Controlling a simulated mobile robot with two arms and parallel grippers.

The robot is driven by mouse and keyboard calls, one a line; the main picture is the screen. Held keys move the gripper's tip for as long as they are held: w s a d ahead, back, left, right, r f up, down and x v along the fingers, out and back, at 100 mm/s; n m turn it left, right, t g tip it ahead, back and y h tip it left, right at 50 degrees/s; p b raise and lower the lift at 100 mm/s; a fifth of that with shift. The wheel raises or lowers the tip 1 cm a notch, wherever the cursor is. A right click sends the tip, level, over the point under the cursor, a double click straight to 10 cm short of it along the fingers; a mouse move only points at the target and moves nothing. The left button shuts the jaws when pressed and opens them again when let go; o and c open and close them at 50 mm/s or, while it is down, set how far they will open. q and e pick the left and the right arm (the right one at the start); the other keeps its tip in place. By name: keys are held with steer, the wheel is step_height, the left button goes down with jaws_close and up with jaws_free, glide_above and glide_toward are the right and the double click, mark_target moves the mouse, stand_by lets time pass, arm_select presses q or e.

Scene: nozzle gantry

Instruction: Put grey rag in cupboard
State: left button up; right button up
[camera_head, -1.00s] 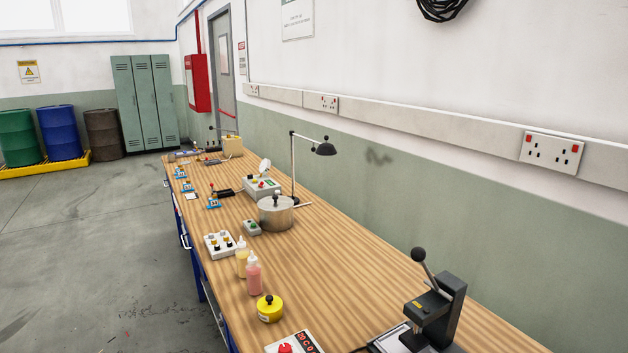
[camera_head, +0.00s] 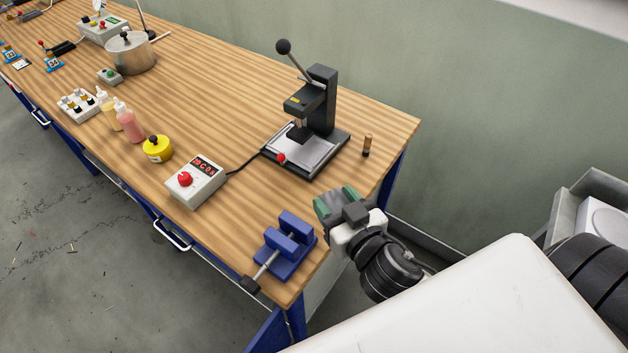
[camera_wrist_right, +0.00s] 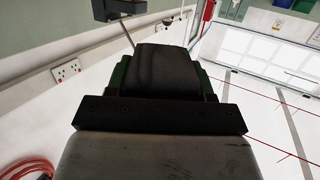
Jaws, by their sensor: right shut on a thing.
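My right gripper (camera_head: 338,203) is just off the right front corner of the workbench, beside the blue vice. Its green fingers are closed on a dark grey, cloth-like bundle, which I take to be the grey rag (camera_wrist_right: 165,75). In the right wrist view the rag fills the space between the fingers; in the head view little of it can be made out. No cupboard can be made out in the current views. My left gripper is not in view.
The wooden workbench (camera_head: 215,75) holds a blue vice (camera_head: 286,243), a lever press (camera_head: 312,115), a control box with a red knob (camera_head: 195,181), a yellow pot (camera_head: 157,149), bottles (camera_head: 129,121) and a metal pot (camera_head: 130,55). Open floor (camera_head: 75,260) lies left of the bench.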

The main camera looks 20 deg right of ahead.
steer(key=d+f+n+g+y+p, duration=0.2)
steer(key=d+f+n+y, duration=0.2)
steer(key=d+n+y, duration=0.1)
steer(key=shift+d+f+y, duration=0.4)
steer(key=shift+d+y, duration=0.35)
steer(key=shift+y, duration=0.35)
steer(key=shift+g, duration=0.3)
steer(key=shift+n, duration=0.3)
steer(key=w+a+f, duration=0.1)
steer(key=w+f, duration=0.1)
steer(key=w, duration=0.1)
steer(key=w+a+f, duration=0.1)
steer(key=w+f, duration=0.1)
steer(key=w, duration=0.2)
steer(key=w+a+f, duration=0.1)
steer(key=w+f, duration=0.1)
steer(key=w, duration=0.2)
steer(key=shift+f+p, duration=0.35)
steer(key=shift+f, duration=0.05)
steer(key=shift+w+f, duration=0.2)
steer(key=shift+f, duration=0.05)
step_height(320, 180, down, 2)
steer(key=shift+f, duration=0.65)
